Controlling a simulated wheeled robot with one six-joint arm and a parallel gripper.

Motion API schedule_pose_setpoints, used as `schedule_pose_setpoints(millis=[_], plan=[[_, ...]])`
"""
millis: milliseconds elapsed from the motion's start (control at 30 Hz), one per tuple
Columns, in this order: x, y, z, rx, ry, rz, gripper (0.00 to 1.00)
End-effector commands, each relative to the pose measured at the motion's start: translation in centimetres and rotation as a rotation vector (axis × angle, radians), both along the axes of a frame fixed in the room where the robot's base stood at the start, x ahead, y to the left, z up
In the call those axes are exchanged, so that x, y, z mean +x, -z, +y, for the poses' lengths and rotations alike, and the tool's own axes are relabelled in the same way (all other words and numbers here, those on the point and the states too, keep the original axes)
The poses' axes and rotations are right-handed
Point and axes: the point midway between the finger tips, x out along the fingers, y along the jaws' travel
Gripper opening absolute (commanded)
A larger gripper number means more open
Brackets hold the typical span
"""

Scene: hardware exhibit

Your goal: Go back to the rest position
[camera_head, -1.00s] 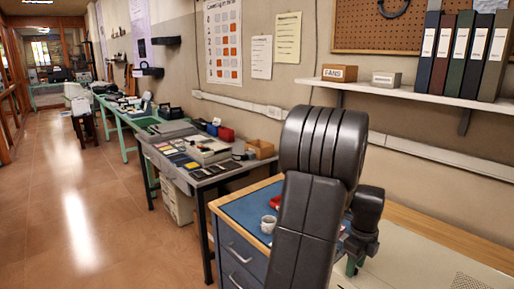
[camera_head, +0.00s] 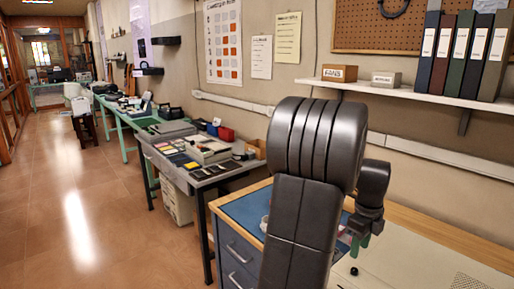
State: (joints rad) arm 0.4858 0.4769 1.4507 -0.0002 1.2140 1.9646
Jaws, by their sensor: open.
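My arm rises through the middle of the view, in front of a blue-topped drawer cabinet (camera_head: 240,212). My gripper (camera_head: 360,246) hangs below the wrist at the right of the arm, with its green fingers pointing down and apart. It is small in the view, and I see nothing held between the fingers. It is over or near the pale panel surface beside the wooden worktop (camera_head: 430,228); its exact height is unclear. My arm hides much of the blue top.
A small black knob (camera_head: 354,271) is on the pale surface below the gripper. A shelf (camera_head: 420,96) with binders and small boxes is on the wall behind. A grey table (camera_head: 222,175) with trays stands left of the cabinet. The floor (camera_head: 110,200) at left is clear.

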Motion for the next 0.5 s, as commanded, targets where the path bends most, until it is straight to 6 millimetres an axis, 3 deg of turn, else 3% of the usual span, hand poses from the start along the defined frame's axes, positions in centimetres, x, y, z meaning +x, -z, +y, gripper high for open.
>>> schedule_pose_setpoints(millis=[367, 500], plan=[[-0.1, 7.8, 0.1, 0.002, 0.000, 0.004, 0.40], [0.0, 7.9, 0.0, 0.000, -0.099, -0.001, 0.40]])
